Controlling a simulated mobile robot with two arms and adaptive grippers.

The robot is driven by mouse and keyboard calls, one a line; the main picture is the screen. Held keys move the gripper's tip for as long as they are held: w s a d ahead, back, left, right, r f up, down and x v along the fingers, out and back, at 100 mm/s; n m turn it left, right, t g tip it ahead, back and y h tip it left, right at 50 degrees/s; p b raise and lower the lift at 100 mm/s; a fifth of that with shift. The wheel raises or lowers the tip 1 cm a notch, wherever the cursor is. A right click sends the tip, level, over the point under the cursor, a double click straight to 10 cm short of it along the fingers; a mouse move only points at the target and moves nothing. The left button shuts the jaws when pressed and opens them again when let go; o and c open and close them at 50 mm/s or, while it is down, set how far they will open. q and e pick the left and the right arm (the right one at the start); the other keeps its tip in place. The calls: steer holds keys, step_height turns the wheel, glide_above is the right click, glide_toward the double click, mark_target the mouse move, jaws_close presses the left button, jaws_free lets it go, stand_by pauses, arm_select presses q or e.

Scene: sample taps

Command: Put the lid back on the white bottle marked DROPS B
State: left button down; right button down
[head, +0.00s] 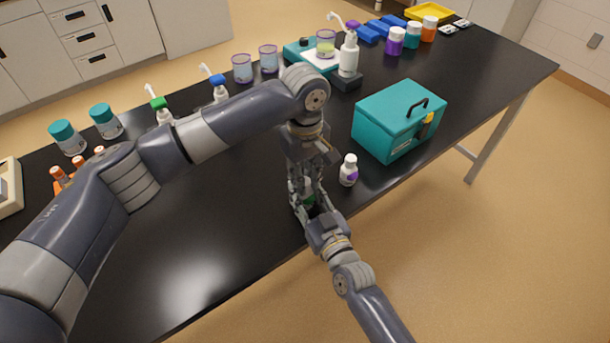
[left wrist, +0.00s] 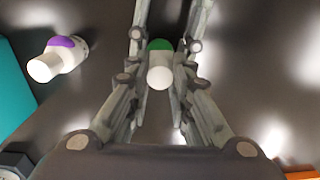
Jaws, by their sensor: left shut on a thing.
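A small white bottle with a green label (head: 308,198) is between my two grippers near the table's front edge, mostly hidden by fingers. Its white lid (left wrist: 160,77) shows between the fingers of my left gripper (left wrist: 160,62), with the green part (left wrist: 160,45) just behind it. In the head view my left gripper (head: 306,190) points down, shut on the white lid. I cannot tell whether the lid is seated. My right gripper (head: 315,212) reaches in from the front at the bottle; its fingers are too hidden to judge. The lettering is not readable.
A similar white bottle with a purple label (head: 348,170) stands just right of my grippers. A teal box (head: 385,125) with a black handle is behind it. A white pump bottle (head: 348,55) stands farther back. The black table (head: 200,235) is clear to the left front.

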arm_select(q)
steer(key=m, duration=0.6)
steer(key=shift+a+f, duration=0.1)
steer(key=shift+a, duration=0.05)
steer(key=m, duration=0.6)
steer(key=shift+w+a, duration=0.1)
steer(key=m, duration=0.6)
steer(key=shift+w+a+m, duration=0.1)
steer(key=shift+w+m, duration=0.05)
steer(key=shift+m, duration=0.25)
steer(key=m, duration=0.4)
steer(key=shift+w+m, duration=0.1)
steer(key=shift+m, duration=0.2)
steer(key=m, duration=0.4)
steer(key=shift+m, duration=0.4)
steer(key=m, duration=0.4)
steer(key=shift+m, duration=0.4)
steer(key=m, duration=0.4)
steer(key=shift+w+m, duration=0.1)
steer(key=shift+m, duration=0.3)
steer(key=m, duration=0.6)
steer(key=shift+d, duration=0.2)
steer(key=c, duration=1.4)
jaws_free()
steer(key=shift+c, duration=0.2)
steer(key=shift+s+d, duration=0.1)
steer(key=shift+s, duration=0.1)
steer(key=shift+d, duration=0.1)
